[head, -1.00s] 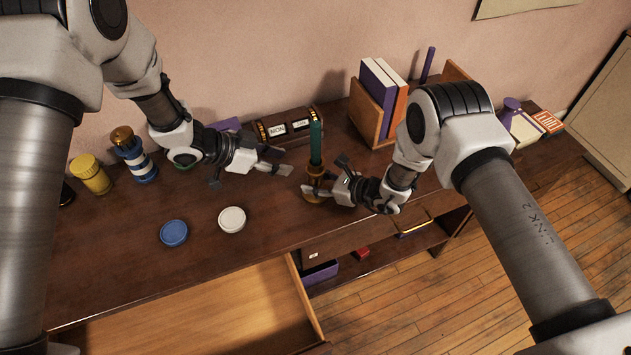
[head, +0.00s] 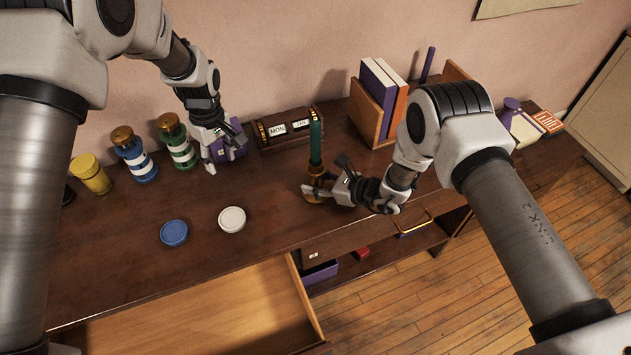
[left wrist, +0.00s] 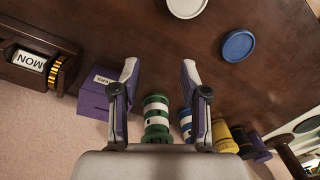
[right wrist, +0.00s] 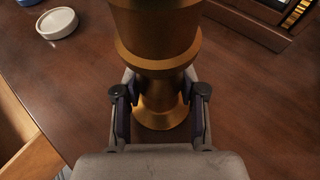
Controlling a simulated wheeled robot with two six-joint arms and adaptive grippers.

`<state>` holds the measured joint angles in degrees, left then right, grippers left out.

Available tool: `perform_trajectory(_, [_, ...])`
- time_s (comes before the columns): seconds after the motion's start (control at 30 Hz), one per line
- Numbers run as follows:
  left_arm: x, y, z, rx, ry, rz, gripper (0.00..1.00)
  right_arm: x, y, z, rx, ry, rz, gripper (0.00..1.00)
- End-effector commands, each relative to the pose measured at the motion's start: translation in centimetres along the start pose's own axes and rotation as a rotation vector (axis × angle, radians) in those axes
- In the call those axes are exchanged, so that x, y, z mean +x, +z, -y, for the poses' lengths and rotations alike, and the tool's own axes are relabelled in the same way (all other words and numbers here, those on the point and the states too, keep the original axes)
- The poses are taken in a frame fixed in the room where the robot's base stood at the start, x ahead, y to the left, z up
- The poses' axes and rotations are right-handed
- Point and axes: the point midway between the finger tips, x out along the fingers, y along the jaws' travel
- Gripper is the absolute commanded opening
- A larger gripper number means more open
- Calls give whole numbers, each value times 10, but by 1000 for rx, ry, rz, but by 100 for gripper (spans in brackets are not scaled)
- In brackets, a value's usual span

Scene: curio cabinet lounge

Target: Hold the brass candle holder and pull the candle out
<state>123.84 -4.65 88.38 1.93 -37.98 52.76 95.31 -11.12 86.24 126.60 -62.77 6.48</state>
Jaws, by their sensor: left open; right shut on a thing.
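The brass candle holder (head: 316,183) stands upright on the cabinet top, with a green candle (head: 316,142) upright in it. My right gripper (head: 318,191) is shut on the holder low down; the right wrist view shows the brass holder (right wrist: 158,55) between its fingers (right wrist: 158,100). My left gripper (head: 226,158) is open and empty, pointing down at the back of the cabinet top, well left of the candle. In the left wrist view its fingers (left wrist: 158,75) are spread over bare wood, and the candle is out of that view.
A purple box (head: 236,150) and striped jars, green (head: 178,143) and blue (head: 135,156), stand near my left gripper, with a yellow jar (head: 91,175) farther left. A calendar block (head: 287,128) sits behind the candle. White (head: 232,219) and blue (head: 174,233) discs lie in front. A drawer (head: 200,315) is open.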

Motion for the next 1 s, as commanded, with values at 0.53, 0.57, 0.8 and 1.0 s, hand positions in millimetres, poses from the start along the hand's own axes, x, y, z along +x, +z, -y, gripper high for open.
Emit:
perform_trajectory(0.53, [-140,104,-116,-406,189,598,45,0,-2,-2,1,2,-4,0])
perform_trajectory(0.57, [-139,104,-116,-406,190,597,45,0,-2,-2,1,2,-4,0])
perform_trajectory(0.8, [-113,120,-125,-407,188,596,45,0,-2,-2,1,2,-4,0])
perform_trajectory(1.0, [-83,138,-135,-406,186,596,45,0,-2,-1,1,2,-4,0])
